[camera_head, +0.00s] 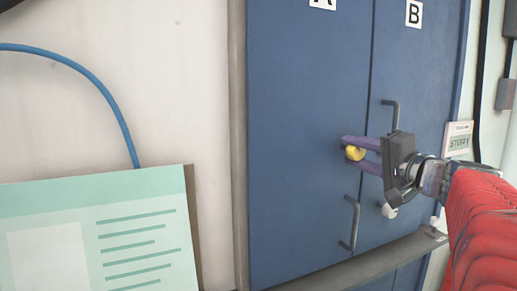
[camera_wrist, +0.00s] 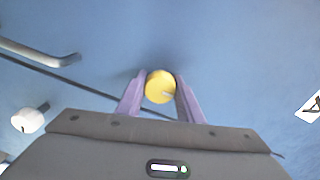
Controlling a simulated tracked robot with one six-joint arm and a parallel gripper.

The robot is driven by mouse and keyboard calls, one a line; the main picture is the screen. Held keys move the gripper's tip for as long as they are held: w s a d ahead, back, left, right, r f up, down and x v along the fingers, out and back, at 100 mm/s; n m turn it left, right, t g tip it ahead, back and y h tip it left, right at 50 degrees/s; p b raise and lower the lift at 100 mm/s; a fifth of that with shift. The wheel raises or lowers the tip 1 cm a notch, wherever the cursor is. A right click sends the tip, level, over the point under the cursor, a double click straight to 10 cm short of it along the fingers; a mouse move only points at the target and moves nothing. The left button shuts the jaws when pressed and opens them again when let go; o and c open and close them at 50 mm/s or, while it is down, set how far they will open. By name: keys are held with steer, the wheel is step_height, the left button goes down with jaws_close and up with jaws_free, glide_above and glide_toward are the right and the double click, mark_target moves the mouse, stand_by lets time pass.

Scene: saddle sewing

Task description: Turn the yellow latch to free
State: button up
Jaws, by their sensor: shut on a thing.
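The yellow latch (camera_head: 355,153) is a small round knob on the blue cabinet front, close to the seam between doors A and B. In the wrist view the yellow latch (camera_wrist: 160,87) sits between my two purple fingers, with a small mark on its face. My gripper (camera_head: 358,152) reaches in from the right and is shut on the latch, one finger on each side. The fingers also show around it in the wrist view (camera_wrist: 160,95). The latch's base behind the knob is hidden.
Door A (camera_head: 305,130) and door B (camera_head: 425,90) look closed. Grey bar handles stand out above (camera_head: 392,108) and below (camera_head: 351,222) my gripper. A white knob (camera_head: 389,211) sits below my wrist. A green-and-white board (camera_head: 100,235) stands at the left front.

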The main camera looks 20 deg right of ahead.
steer(key=shift+f, duration=0.3)
steer(key=o, duration=1.1)
steer(key=shift+r, duration=0.15)
steer(key=shift+c, duration=0.2)
steer(key=shift+s, duration=0.1)
steer(key=s, duration=1.3)
steer(key=shift+s+d, duration=0.15)
steer(key=shift+s, duration=0.15)
